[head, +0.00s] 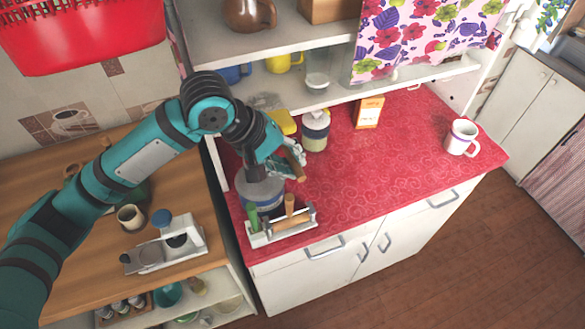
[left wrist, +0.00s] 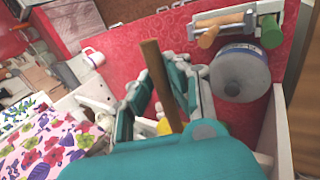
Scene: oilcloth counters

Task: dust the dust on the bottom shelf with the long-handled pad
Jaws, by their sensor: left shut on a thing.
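My left gripper (head: 290,163) is shut on a brown wooden handle (head: 297,160), above the left end of the red counter. The handle also shows between the fingers in the left wrist view (left wrist: 161,85). A yellow piece (head: 285,122), in line with the handle's far end, looks like the pad; it is close to the bottom shelf's front edge, and I cannot tell whether it touches. The bottom shelf (head: 345,94) is white and runs above the counter. A greyish patch (head: 264,101) at its left looks like the dust. My right gripper is not in view.
A lidded canister (head: 315,131) stands close right of the gripper. A grey pot (head: 262,188) and a tool caddy (head: 282,226) stand below it. A white bowl (head: 317,80) and yellow mug (head: 284,62) are on the shelf. A floral cloth (head: 420,35) hangs at right.

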